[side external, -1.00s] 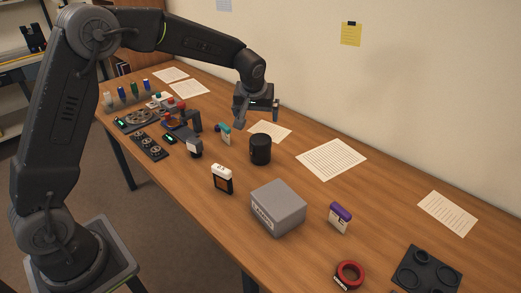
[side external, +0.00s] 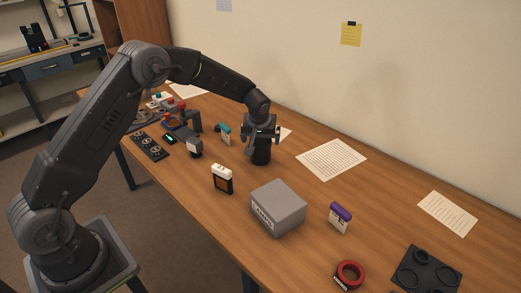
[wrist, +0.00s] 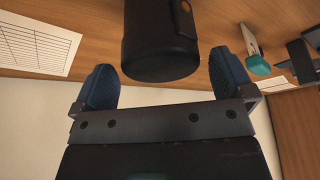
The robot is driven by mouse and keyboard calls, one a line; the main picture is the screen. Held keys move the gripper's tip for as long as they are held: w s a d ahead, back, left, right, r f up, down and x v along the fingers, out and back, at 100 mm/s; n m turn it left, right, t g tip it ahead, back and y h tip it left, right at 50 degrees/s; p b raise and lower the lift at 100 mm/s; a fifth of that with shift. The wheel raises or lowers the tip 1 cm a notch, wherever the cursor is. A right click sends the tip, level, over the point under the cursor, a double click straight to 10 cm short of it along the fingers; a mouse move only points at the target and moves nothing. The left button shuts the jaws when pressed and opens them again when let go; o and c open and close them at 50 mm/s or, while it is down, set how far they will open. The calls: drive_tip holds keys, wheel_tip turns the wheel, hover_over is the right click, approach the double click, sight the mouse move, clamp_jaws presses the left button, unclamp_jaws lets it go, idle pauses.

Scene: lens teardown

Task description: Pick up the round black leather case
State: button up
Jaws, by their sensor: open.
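The round black leather case (side external: 261,157) stands upright on the wooden table, a dark cylinder. My gripper (side external: 261,136) is right above it in the side view, and hides its top. In the wrist view the case (wrist: 160,45) shows large at the top centre. The two blue fingertips of my gripper (wrist: 165,85) are spread wide, one to the left and one to the right of the case's near end. The jaws are open and nothing is clamped between them. I cannot tell whether a finger touches the case.
A grey box (side external: 279,207), a white-topped black bottle (side external: 222,179) and a teal-topped item (side external: 224,133) stand around the case. A purple-topped item (side external: 340,217), a red ring (side external: 350,274) and a black tray (side external: 428,273) lie farther right. Paper (side external: 331,159) lies flat behind.

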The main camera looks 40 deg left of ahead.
drive_tip(key=x, duration=0.3)
drive_tip(key=shift+a+f, duration=0.1)
drive_tip(key=shift+f, duration=0.1)
drive_tip(key=c, duration=0.9)
drive_tip(key=shift+r, duration=0.1)
drive_tip(key=shift+c, duration=0.5)
